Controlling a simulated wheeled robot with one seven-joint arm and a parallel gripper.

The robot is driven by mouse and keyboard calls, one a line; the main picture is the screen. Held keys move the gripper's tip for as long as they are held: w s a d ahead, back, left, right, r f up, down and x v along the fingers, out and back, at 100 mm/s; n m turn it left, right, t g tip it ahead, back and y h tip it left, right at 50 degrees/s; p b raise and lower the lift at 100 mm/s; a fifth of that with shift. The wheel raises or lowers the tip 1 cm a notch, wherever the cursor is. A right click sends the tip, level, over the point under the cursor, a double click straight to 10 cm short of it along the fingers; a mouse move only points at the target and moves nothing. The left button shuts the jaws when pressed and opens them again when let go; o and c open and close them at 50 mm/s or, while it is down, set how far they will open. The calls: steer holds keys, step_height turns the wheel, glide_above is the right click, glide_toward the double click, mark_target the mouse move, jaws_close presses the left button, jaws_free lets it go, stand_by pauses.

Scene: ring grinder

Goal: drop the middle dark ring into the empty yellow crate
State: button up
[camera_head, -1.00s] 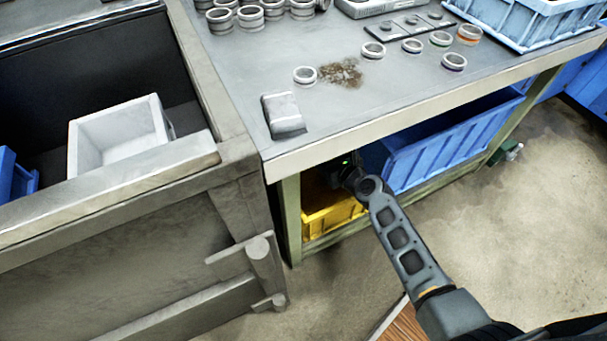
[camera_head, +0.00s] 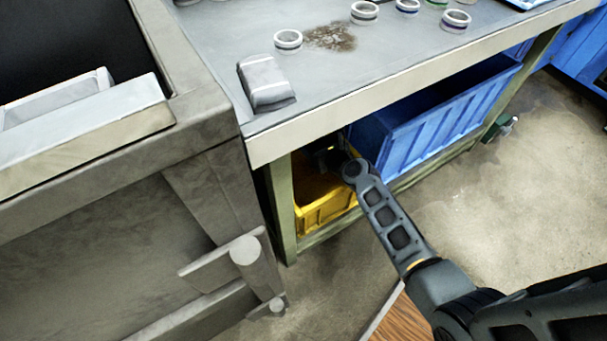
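The yellow crate (camera_head: 325,207) sits on the low shelf under the workbench, at its left end. Its front wall shows; the inside is in shadow and mostly covered by the bench edge and my arm. My gripper (camera_head: 329,157) is under the bench top, over the back part of the crate. It is dark and small there, so I cannot tell whether its fingers are open or whether it holds a ring. Several rings stand on the bench, including a plain grey one (camera_head: 288,39) and another (camera_head: 364,12); I cannot tell which is the middle dark ring.
A blue crate (camera_head: 440,125) stands right beside the yellow one under the bench. The bench front edge (camera_head: 400,87) overhangs both. A grey block (camera_head: 266,82) lies on the bench corner.

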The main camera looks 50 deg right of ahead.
steer(key=shift+f, duration=0.35)
steer(key=o, duration=1.2)
steer(key=p+v, duration=0.2)
steer(key=v, duration=0.6)
